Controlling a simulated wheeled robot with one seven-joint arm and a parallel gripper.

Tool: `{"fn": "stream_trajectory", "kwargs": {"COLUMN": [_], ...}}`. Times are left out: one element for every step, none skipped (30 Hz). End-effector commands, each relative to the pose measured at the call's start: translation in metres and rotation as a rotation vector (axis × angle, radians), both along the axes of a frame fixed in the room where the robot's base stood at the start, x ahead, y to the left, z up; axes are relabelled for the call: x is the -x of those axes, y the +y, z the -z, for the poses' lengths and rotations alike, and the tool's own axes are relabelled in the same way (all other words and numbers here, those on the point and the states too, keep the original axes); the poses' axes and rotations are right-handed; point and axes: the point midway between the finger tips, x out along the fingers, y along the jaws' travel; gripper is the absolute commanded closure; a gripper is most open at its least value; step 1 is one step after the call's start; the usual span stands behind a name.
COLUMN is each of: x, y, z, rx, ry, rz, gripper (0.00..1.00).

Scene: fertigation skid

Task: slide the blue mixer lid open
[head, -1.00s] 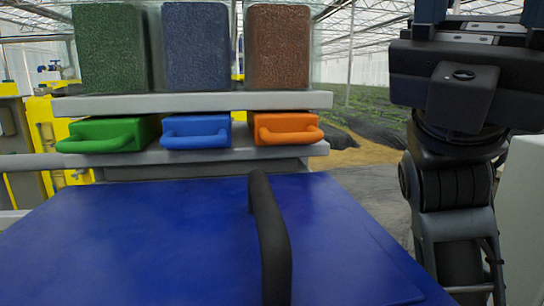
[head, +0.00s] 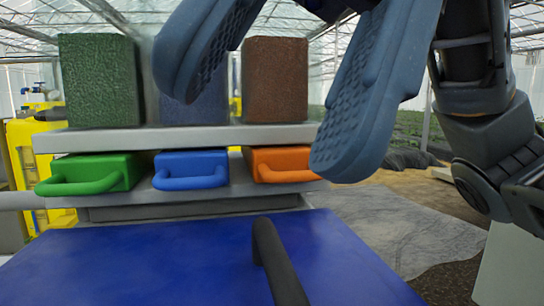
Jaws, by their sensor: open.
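The blue mixer lid (head: 150,262) is a flat, dark blue panel across the lower part of the head view. A black bar handle (head: 271,254) stands up from it right of the middle. The lid's front part runs out of the picture. My gripper (head: 252,130) is open and empty, its two blue-grey ribbed fingers pointing down in the upper part of the view. It appears above and apart from the handle. The fingers hide part of the blue block and shelf behind.
Behind the lid are a green drawer (head: 95,172), a blue drawer (head: 191,168) and an orange drawer (head: 281,164) under a grey shelf (head: 100,139). A green block (head: 101,80), a blue block (head: 195,105) and a brown block (head: 274,80) stand above. Open floor lies to the right.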

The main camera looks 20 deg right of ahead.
Motion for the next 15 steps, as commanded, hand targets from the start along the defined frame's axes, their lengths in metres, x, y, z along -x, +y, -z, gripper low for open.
{"fn": "stream_trajectory", "kwargs": {"x": [-0.007,-0.011,-0.016,-0.02,-0.023,-0.026,-0.029,-0.031,-0.033,-0.034,-0.034,-0.035,-0.035,-0.036,-0.036], "y": [-0.006,-0.009,-0.015,-0.018,-0.022,-0.026,-0.029,-0.031,-0.033,-0.035,-0.036,-0.037,-0.037,-0.036,-0.036], "z": [0.002,0.003,0.004,0.005,0.005,0.005,0.005,0.005,0.005,0.005,0.005,0.006,0.008,0.01,0.014], "rx": [0.083,0.126,0.18,0.218,0.252,0.29,0.316,0.337,0.359,0.371,0.382,0.389,0.392,0.394,0.394], "ry": [-0.067,-0.101,-0.14,-0.166,-0.189,-0.215,-0.23,-0.244,-0.257,-0.265,-0.27,-0.274,-0.276,-0.277,-0.277], "rz": [0.012,0.016,0.021,0.025,0.028,0.031,0.034,0.036,0.037,0.037,0.038,0.038,0.039,0.039,0.039], "gripper": [0.58,0.58,0.58,0.58,0.58,0.58,0.58,0.58,0.58,0.58,0.58,0.58,0.58,0.58,0.58]}}
